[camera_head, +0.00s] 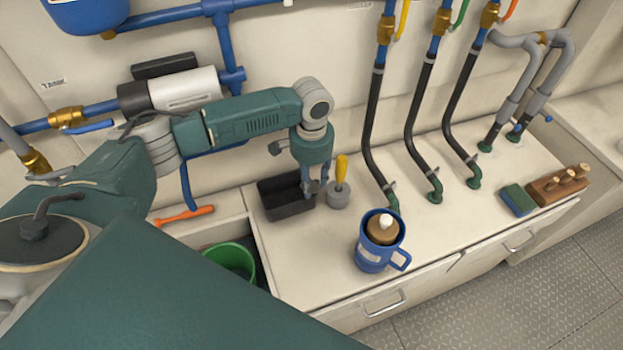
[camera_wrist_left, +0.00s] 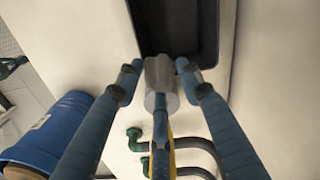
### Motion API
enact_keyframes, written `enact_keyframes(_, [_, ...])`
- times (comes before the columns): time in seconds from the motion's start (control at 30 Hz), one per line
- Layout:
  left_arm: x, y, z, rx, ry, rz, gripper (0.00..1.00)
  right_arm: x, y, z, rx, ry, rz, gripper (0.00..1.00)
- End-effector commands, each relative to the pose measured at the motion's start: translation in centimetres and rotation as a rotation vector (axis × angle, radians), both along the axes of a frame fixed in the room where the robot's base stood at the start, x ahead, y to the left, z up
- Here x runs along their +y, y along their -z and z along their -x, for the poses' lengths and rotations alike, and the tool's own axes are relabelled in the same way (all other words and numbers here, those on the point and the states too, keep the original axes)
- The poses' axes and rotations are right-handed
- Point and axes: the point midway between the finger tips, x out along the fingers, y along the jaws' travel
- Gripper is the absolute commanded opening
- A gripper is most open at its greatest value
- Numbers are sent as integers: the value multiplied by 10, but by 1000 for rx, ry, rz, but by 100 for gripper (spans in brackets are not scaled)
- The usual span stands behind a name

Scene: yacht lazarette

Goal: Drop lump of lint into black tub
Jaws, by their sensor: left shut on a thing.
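In the left wrist view, the gripper's fingers (camera_wrist_left: 158,82) stand around a small grey shape in front of the black tub (camera_wrist_left: 212,50). The tub's inside is dark. My right gripper is out of view.
A blue mug (camera_head: 371,258) with a brown item in it stands at the counter's front. Black hoses (camera_head: 421,135) rise from the counter to the right. A green bucket (camera_head: 232,258) is below left, and an orange-handled tool (camera_head: 184,215) lies behind it.

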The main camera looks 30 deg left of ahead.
Motion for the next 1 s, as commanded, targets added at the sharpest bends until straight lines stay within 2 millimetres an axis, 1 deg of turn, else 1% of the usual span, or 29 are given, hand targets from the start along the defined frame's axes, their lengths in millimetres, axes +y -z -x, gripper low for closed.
enact_keyframes(0.23, [0, 1, 0, 0, 0, 1, 10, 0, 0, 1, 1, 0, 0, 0])
enact_keyframes(0.53, [0, 10, 0, 0, -1, 1, 10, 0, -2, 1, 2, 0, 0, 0])
enact_keyframes(0.57, [0, 10, 0, 0, -1, 1, 41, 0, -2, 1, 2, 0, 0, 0])
enact_keyframes(0.63, [0, 10, 0, 0, -1, 0, 55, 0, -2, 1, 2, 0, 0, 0])
enact_keyframes(0.67, [0, 10, 0, 0, -1, 0, 56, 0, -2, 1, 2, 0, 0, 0])
enact_keyframes(0.9, [0, 9, 0, 0, -1, 0, 56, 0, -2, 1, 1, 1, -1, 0])
enact_keyframes(1.0, [0, 6, 0, -1, 0, 0, 56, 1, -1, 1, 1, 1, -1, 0])
